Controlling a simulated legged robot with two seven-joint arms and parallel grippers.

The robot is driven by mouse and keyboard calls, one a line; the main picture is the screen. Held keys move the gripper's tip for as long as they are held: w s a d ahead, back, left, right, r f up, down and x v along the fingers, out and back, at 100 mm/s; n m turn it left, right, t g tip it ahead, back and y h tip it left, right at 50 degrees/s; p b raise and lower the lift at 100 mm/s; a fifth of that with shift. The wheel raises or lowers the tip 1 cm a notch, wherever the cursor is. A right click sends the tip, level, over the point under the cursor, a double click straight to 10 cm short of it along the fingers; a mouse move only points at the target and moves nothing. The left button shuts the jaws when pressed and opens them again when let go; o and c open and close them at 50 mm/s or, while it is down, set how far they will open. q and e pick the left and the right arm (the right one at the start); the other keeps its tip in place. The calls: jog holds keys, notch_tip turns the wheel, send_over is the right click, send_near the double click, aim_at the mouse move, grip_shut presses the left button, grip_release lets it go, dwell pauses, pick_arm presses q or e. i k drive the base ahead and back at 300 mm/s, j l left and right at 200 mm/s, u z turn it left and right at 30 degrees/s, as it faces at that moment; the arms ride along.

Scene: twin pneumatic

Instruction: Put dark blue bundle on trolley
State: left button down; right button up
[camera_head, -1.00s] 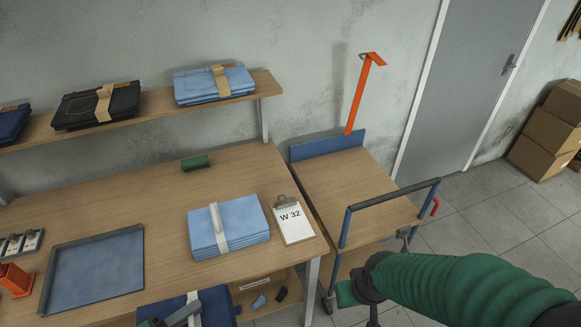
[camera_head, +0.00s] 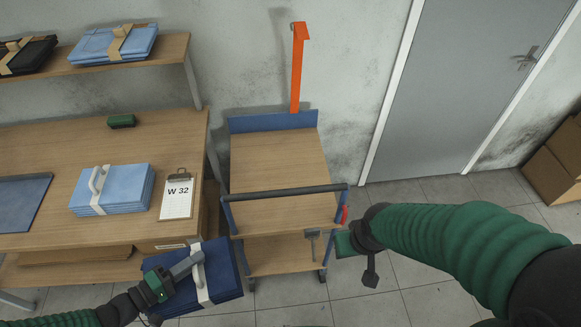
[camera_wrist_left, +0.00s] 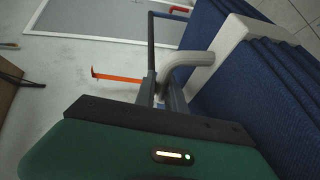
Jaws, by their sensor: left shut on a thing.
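The dark blue bundle (camera_head: 226,278) is a folded stack with a white band and handle, held off the floor in front of the table's right end. My left gripper (camera_head: 196,262) is shut on its white handle (camera_wrist_left: 188,72); the wrist view shows the fingers on the handle and the blue folds (camera_wrist_left: 265,100) at right. The trolley (camera_head: 278,165) stands right of the table, with a wooden top deck, a lower shelf (camera_head: 285,257) and a dark front bar (camera_head: 285,192). Its top deck is empty. My right gripper (camera_head: 362,245) is right of the trolley, its jaws unclear.
A light blue bundle (camera_head: 112,190) and a W 32 clipboard (camera_head: 177,197) lie on the table (camera_head: 160,145). An orange post (camera_head: 297,70) stands behind the trolley. The wall shelf (camera_head: 172,55) holds more bundles. Cardboard boxes (camera_head: 555,170) stand at far right.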

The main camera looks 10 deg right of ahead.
aim_at(284, 171)
jog(key=l+u, duration=0.15)
jog(key=l, duration=0.75)
jog(key=l+u, duration=0.1)
jog(key=l, duration=0.85)
jog(key=k+l+u, duration=0.15)
jog(key=l, duration=0.75)
jog(key=i+l, duration=0.15)
jog(key=l, duration=0.2)
jog(key=i+l+u, duration=0.15)
jog(key=l, duration=0.2)
jog(key=i+l, duration=0.15)
jog(key=l, duration=0.2)
jog(key=i+l+u, duration=0.1)
jog(key=l, duration=0.25)
jog(key=i+l+u, duration=0.1)
jog(key=l, duration=0.25)
jog(key=i+l+u, duration=0.1)
jog(key=i+l, duration=1.15)
